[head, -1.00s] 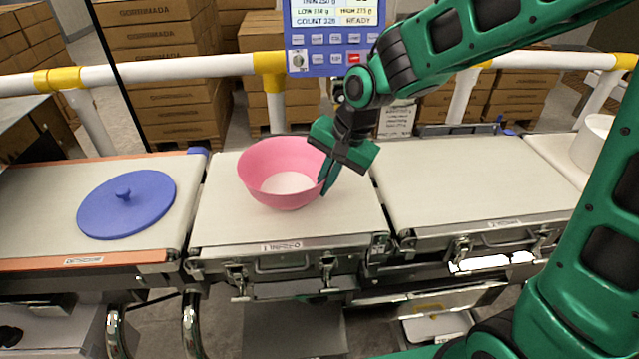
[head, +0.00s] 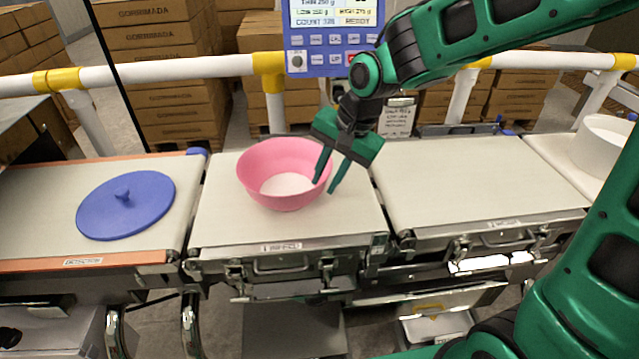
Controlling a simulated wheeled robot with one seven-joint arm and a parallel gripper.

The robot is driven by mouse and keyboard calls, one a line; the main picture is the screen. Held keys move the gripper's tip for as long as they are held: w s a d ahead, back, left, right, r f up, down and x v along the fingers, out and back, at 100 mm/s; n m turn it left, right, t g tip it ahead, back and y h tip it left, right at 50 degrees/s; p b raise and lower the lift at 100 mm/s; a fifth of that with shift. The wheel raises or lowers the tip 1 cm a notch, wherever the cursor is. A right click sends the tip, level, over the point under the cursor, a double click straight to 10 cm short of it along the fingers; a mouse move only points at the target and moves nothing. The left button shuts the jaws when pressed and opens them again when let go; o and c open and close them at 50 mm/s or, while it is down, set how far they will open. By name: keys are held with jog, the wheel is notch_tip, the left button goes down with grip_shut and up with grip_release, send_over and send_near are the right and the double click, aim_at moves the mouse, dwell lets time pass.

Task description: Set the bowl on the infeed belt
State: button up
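The pink bowl (head: 285,199) stands upright on the middle belt section (head: 225,225), whose small front label is too small to read surely. My gripper (head: 324,187) is at the bowl's right side with its two fingers spread. One finger is over the bowl's right rim and the other is outside it, to the right. The bowl rests on the belt, and the fingers appear apart from its wall, though contact on the inner side cannot be told for sure.
A blue lid with a knob (head: 125,206) lies on the left belt. The right belt (head: 470,180) is empty. A white round container (head: 603,147) stands at the far right. A blue display panel (head: 333,35) and a white rail (head: 190,68) stand behind the belts.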

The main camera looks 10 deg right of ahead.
jog(key=v, duration=0.9)
jog(key=shift+r, duration=0.3)
jog(key=shift+d, duration=0.1)
jog(key=s+d+f+h, duration=0.15)
jog(key=s+d, duration=0.35)
jog(key=d, duration=0.5)
jog(key=s+d+f+h, duration=0.15)
jog(key=s+d, duration=0.25)
jog(key=d, duration=0.6)
jog(key=s+d+f+g, duration=0.1)
jog(key=s+d+f, duration=0.1)
jog(key=s+d, duration=0.2)
jog(key=s+d+f+g, duration=0.1)
jog(key=s+d, duration=0.3)
jog(key=s, duration=0.5)
jog(key=shift+s+f+n, duration=0.4)
jog(key=shift+f, duration=0.25)
